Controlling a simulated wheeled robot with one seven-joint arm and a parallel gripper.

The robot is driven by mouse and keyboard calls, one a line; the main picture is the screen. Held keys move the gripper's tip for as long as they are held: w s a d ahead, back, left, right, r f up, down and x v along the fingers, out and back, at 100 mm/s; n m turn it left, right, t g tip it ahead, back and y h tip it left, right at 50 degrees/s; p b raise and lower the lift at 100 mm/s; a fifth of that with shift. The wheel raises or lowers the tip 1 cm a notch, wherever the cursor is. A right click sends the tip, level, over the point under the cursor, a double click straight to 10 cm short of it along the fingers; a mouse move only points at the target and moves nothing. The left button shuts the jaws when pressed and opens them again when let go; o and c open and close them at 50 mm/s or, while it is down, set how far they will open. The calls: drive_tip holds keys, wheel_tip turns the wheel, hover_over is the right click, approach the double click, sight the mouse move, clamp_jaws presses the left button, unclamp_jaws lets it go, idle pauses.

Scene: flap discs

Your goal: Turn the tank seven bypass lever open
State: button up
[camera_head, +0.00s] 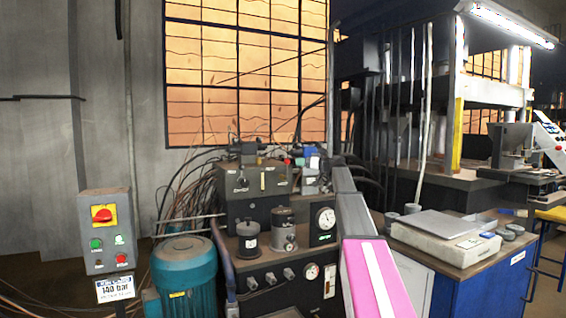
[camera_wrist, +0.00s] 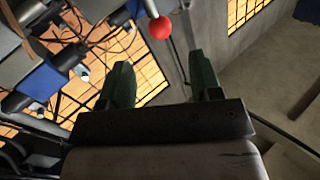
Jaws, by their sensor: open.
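A red ball knob (camera_wrist: 160,28) shows near the top of the wrist view, on what looks like the end of a thin lever. My gripper (camera_wrist: 162,78) is open, with its two dark green fingers apart and nothing between them. The knob appears beyond the fingertips, roughly in line with the gap; I see no contact. In the head view a small red spot (camera_head: 287,162) sits beside blue valve parts (camera_head: 311,158) on top of the hydraulic unit; I cannot tell if it is the same knob. My gripper is not distinguishable there. No tank seven label is readable.
Gauges and a dark panel (camera_head: 262,275) fill the front of the unit. A teal motor (camera_head: 184,270) and a grey switch box (camera_head: 106,262) with a red rotary handle stand left. Loose cables hang behind. A blue bench (camera_head: 455,292) stands right.

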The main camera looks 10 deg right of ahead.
sight(288, 161)
drive_tip(key=x, duration=1)
drive_tip(key=shift+w+a, duration=0.3)
drive_tip(key=shift+c, duration=0.3)
clamp_jaws()
